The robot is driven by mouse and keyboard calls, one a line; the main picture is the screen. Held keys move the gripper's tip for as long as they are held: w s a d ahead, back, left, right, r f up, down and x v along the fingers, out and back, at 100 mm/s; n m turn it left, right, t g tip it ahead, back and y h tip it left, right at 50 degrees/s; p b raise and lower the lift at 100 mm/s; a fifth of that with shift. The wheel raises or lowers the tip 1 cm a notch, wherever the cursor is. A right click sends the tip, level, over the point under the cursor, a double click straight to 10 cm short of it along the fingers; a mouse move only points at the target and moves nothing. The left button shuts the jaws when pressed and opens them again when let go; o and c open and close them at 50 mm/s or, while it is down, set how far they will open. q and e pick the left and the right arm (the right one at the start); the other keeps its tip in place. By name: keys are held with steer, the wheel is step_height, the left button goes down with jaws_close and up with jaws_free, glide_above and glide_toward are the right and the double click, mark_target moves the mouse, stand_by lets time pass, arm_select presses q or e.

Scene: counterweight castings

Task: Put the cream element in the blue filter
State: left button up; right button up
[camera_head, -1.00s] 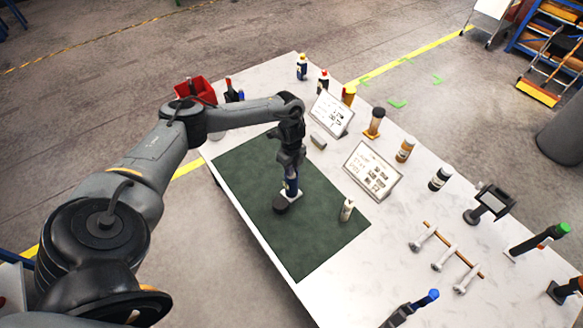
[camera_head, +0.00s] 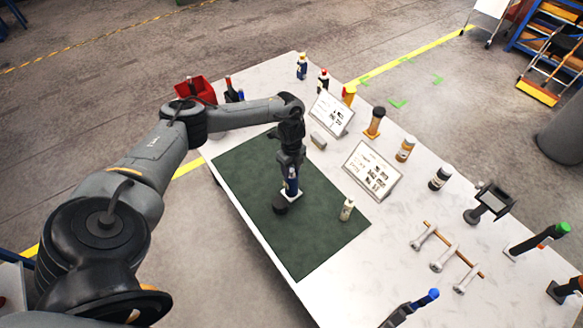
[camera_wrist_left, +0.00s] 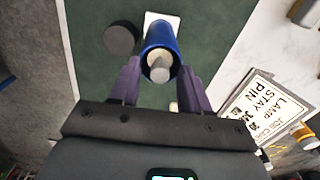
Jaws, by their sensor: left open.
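The blue filter (camera_head: 291,184) stands upright on a white square pad (camera_head: 293,197) on the green mat. My left gripper (camera_head: 290,172) is open and points down at its top. In the left wrist view the open fingers lie on either side of the near end of the blue filter (camera_wrist_left: 161,45), with gaps. A grey-cream cylindrical piece (camera_wrist_left: 160,73) shows inside the filter's mouth; how deep it sits I cannot tell. My right gripper is not in view.
A dark round cap (camera_head: 280,205) lies beside the filter. Two sign boards (camera_head: 372,170) stand behind the mat, with several bottles and tools along the white table (camera_head: 330,290). A red bin (camera_head: 195,90) is at the back left. The mat's front is clear.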

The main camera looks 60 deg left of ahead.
arm_select(q)
step_height(320, 180, up, 6)
steer(key=shift+r+b, duration=0.1)
steer(key=shift+b, duration=0.2)
step_height(320, 180, up, 4)
steer(key=r+p, duration=0.1)
steer(key=p, duration=0.1)
steer(key=w+d+f+m+t+h, duration=0.15)
steer(key=d+f, duration=0.25)
steer(key=d, duration=0.8)
steer(key=w+d+f+m+t, duration=0.2)
steer(key=d+f, duration=0.2)
steer(key=d, duration=0.8)
steer(key=s+d+r+n+t+h, duration=0.2)
steer(key=s+d+n+t, duration=0.1)
steer(key=d, duration=1.3)
steer(key=s+a+r+n+g+y, duration=0.1)
steer(key=s+a+r+n, duration=0.1)
steer(key=s+a+n, duration=0.2)
steer(key=s+a+r+n+g+y, duration=0.2)
steer(key=s+a+n, duration=0.3)
steer(key=s+n, duration=0.5)
steer(key=s, duration=0.4)
steer(key=shift+a+r+p, duration=0.15)
steer(key=shift+r+p, duration=0.05)
steer(key=shift+p, duration=0.2)
